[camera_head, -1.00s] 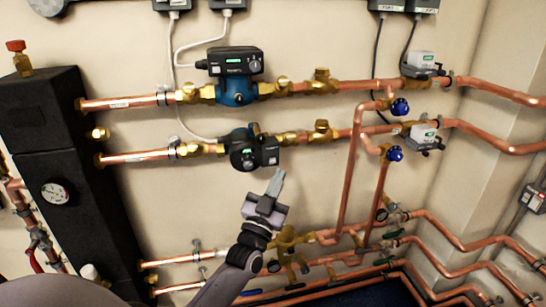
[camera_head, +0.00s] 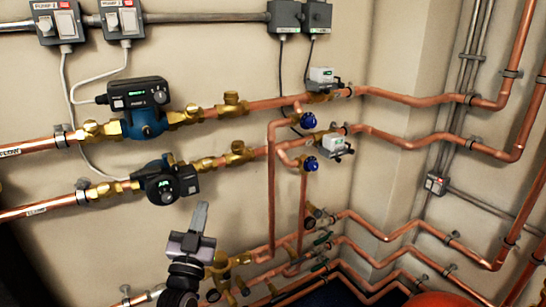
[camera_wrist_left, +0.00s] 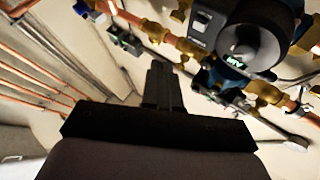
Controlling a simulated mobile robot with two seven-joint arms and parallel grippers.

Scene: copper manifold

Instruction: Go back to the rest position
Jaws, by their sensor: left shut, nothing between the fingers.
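My left gripper (camera_head: 198,218) is in the lower left of the head view, fingers together and pointing up, with nothing between them. It shows in front of the wall, just below and to the right of the lower pump (camera_head: 168,184) in the picture. In the left wrist view the closed fingers (camera_wrist_left: 162,85) show dark in the middle, with a pump (camera_wrist_left: 250,40) large at the upper right. I cannot tell the exact gap between fingers and pump. My right gripper is in neither view.
Upper pump (camera_head: 142,108) and copper pipes (camera_head: 390,130) run along the wall. Blue-handled valves (camera_head: 309,121) and grey actuators (camera_head: 322,78) sit right of the pumps. More pipes (camera_head: 350,255) run low down. Switch boxes (camera_head: 57,22) hang at the top left. A red rounded thing (camera_head: 432,299) shows at the bottom.

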